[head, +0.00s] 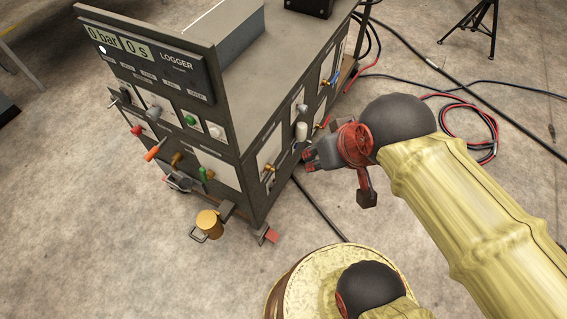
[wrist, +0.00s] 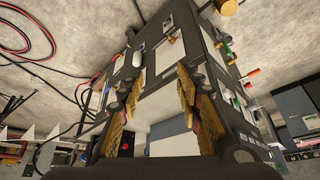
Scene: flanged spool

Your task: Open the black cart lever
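The cart (head: 240,150) is a dark metal box with a LOGGER panel and several coloured levers and knobs. A dark lever (head: 118,97) sits at the left of its front panel; I cannot tell for sure that it is the black lever. My gripper (head: 308,160) is beside the cart's right side face, close to its lower fittings. In the wrist view my gripper (wrist: 155,115) has its two yellow-padded fingers spread apart, with the cart's side behind them and nothing held. Contact with the cart cannot be told.
A yellowish round spool top (head: 310,285) is at the bottom. A yellow cylinder (head: 208,222) sticks out low at the cart's front. Black and red cables (head: 470,125) lie on the floor at right. A black tripod (head: 480,25) stands behind. The floor at left is mostly clear.

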